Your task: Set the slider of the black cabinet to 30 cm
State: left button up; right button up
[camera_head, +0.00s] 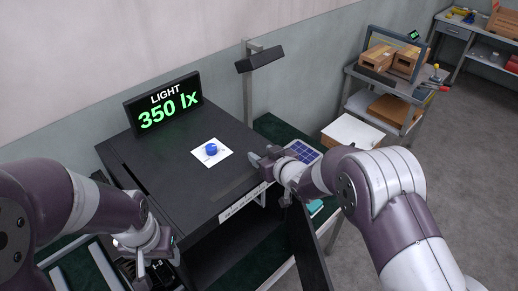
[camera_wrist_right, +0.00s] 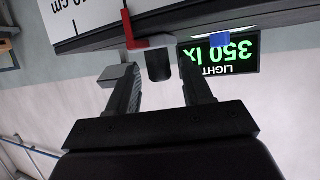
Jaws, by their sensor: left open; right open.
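The black cabinet (camera_head: 165,175) stands in the middle of the head view. A white scale strip (camera_head: 243,203) runs along its upper edge; the strip also shows in the right wrist view (camera_wrist_right: 88,15), cut off, with upside-down lettering ending in "0 cm". A black slider knob (camera_wrist_right: 159,66) with a red pointer (camera_wrist_right: 142,43) sits at the scale's edge. My right gripper (camera_head: 262,161) is open at the cabinet's edge; its fingers stand on either side of the knob, contact unclear. The pointer's exact reading is not legible. My left gripper (camera_head: 150,257) is open at lower left.
A display (camera_head: 163,103) reading "LIGHT 350 lx" and a blue knob (camera_head: 211,149) on a white plate are on the cabinet top. A lamp on a post (camera_head: 259,59) rises behind. A dark panel (camera_head: 308,247) stands beside the cabinet's open front. A loaded cart (camera_head: 390,90) stands at right.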

jog(key=shift+x, duration=1.3)
